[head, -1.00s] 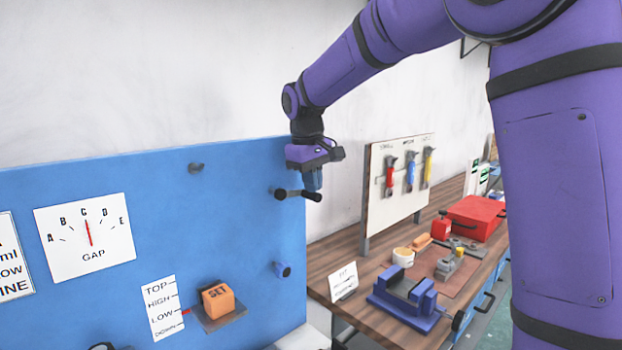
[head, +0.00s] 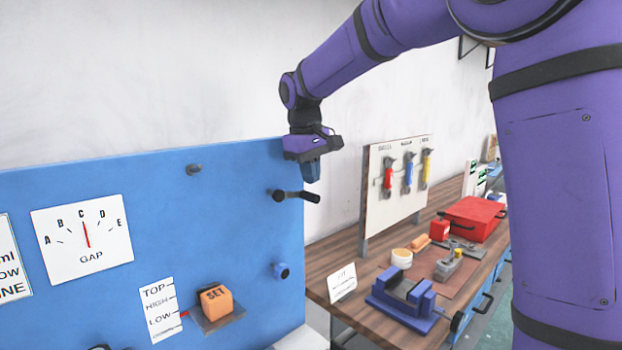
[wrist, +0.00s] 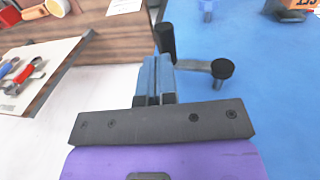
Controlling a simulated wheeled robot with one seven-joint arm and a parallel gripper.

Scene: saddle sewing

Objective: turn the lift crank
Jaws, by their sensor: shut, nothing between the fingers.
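The lift crank is on the upper right of the blue panel (head: 120,230). Its black hub (head: 278,195) and dark handle (head: 305,197) show in the head view. In the wrist view its round hub (wrist: 222,69) joins a grey arm (wrist: 193,66) that leads to the upright-looking black handle (wrist: 166,42). My gripper (head: 311,177) is above the handle in the head view, its blue fingers shut and empty. In the wrist view the fingers (wrist: 157,75) are beside the handle and cover part of the crank arm; whether they touch is unclear.
An orange SET block (head: 216,303) sits on a bracket, with a red pointer near LOW. A GAP dial (head: 82,238) points near C. Right of the panel, a wooden bench (head: 330,265) holds a blue vise (head: 402,297), a red box (head: 473,218) and a tool board (head: 395,190).

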